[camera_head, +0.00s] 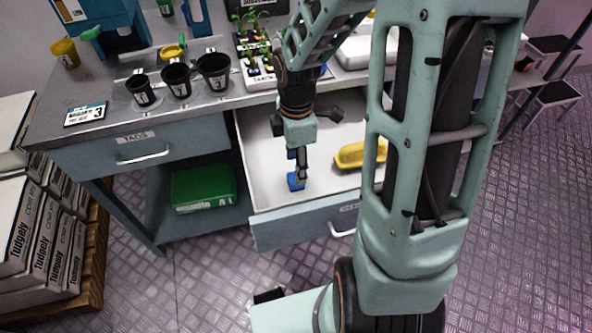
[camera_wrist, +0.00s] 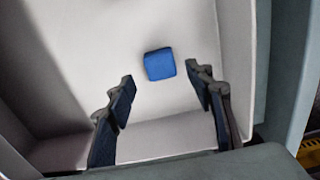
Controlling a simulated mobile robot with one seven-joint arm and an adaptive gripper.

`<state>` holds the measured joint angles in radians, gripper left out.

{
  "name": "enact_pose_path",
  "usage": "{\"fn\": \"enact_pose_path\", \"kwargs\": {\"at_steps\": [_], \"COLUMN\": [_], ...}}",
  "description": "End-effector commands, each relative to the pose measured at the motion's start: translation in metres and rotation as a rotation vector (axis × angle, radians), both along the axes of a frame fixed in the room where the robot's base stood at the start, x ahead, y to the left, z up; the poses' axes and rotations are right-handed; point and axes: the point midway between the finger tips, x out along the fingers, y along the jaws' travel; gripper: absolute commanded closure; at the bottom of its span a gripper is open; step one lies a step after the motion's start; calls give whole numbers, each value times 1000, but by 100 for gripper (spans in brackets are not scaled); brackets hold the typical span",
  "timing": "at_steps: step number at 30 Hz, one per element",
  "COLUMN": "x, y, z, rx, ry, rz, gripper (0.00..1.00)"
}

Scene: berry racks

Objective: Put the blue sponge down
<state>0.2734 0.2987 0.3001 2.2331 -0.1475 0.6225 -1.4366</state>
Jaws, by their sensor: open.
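The blue sponge (camera_wrist: 159,64) is a small blue block lying on the white floor of the open drawer (camera_head: 262,165). In the wrist view it sits just beyond and between my fingertips, with clear space on both sides. In the head view the sponge (camera_head: 296,182) shows right below my gripper (camera_head: 298,168), which points down into the drawer. My gripper is open in the wrist view (camera_wrist: 161,82), its two dark blue fingers spread wide and holding nothing. The exact height gap between the fingertips and the sponge is hard to tell.
A yellow object (camera_head: 359,153) lies in the drawer to the right of the sponge. Black pots (camera_head: 176,79) and seedlings stand on the bench above. A green box (camera_head: 203,188) is on the lower shelf. Stacked bags (camera_head: 35,225) stand at left. The patterned floor in front is clear.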

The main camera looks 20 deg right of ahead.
Motion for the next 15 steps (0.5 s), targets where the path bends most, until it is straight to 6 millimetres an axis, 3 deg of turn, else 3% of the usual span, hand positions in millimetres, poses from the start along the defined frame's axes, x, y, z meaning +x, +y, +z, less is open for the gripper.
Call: {"fn": "enact_pose_path", "kwargs": {"at_steps": [1, 6, 15], "x": [1, 0, -1], "y": [0, 0, 0], "z": [16, 46, 64], "rx": [0, 0, 1], "ry": [-4, -3, 2], "rz": [-2, -1, 0], "gripper": [52, 52, 52]}}
